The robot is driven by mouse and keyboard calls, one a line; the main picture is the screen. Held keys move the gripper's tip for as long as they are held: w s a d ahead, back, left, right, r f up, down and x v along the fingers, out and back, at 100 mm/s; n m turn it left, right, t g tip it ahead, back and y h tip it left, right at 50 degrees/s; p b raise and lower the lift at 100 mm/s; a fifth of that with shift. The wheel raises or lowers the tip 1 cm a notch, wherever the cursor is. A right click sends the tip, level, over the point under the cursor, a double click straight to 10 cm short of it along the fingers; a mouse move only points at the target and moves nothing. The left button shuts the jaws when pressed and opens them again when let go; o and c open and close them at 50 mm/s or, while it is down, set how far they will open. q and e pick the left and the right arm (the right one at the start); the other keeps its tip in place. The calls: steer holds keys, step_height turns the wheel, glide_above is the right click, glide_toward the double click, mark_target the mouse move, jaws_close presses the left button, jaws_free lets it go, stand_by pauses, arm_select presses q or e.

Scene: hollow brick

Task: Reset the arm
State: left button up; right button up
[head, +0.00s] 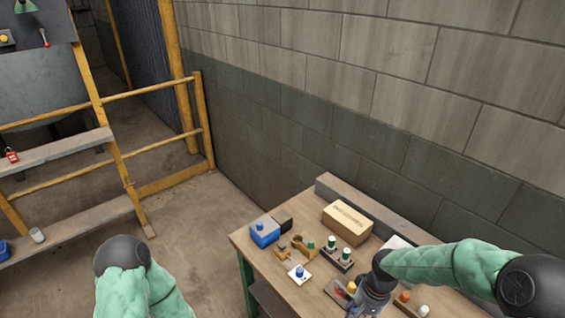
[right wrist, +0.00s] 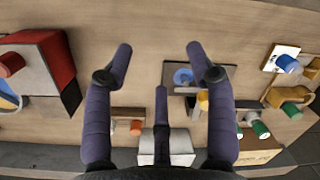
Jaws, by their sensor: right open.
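My right arm (head: 440,262) reaches in from the right over the wooden workbench. My right gripper (head: 368,298) hangs above the bench near a dark tray and points down. In the right wrist view its dark fingers (right wrist: 158,62) are spread wide with nothing between them, only bare wood beneath. A dark tray with a blue ring (right wrist: 183,76) lies beside the right-hand finger. My left arm (head: 135,285) shows only in part at the bottom left of the head view; its gripper is out of view.
The workbench (head: 262,248) holds a blue box (head: 265,232), a cardboard box (head: 346,222), green-capped bottles (head: 332,243) and a white plate with a blue knob (head: 299,274). A red box (right wrist: 45,65) shows in the right wrist view. A block wall (head: 300,115) stands behind; shelves (head: 60,155) stand left.

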steer(key=s+a+f, duration=0.4)
steer(key=f, duration=0.2)
steer(key=s+a+f+t+y, duration=0.1)
steer(key=s+a+f, duration=0.3)
steer(key=f, duration=0.3)
steer(key=s+a+f+y, duration=0.1)
steer(key=s+a+f, duration=0.3)
steer(key=f, duration=0.2)
steer(key=shift+s+a+f+b, duration=0.15)
steer(key=shift+s+f+b, duration=0.1)
steer(key=shift+b, duration=0.05)
stand_by(1.4)
